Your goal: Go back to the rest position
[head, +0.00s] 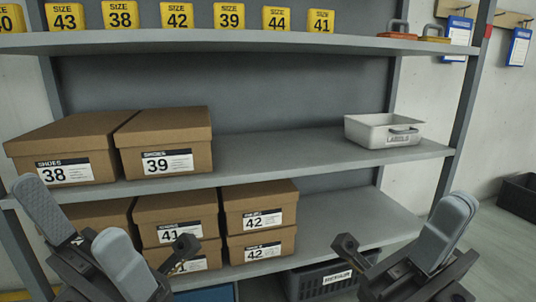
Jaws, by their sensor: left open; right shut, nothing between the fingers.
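My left gripper (84,238) is at the lower left, in front of the lower shelf. Its two grey finger pads stand apart with nothing between them. My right gripper (447,236) is at the lower right, in front of the right end of the lower shelf. Its grey pads are together and it holds nothing. Both grippers are clear of the boxes in the picture, though the left one hides parts of the lower boxes.
A shelf rack (300,160) holds shoe boxes size 38 (70,140) and 39 (165,140), and a labels tray (384,131). Boxes 41 (172,208) and 42 (258,195) stand below. A dark crate (322,282) sits underneath. Floor shows at right.

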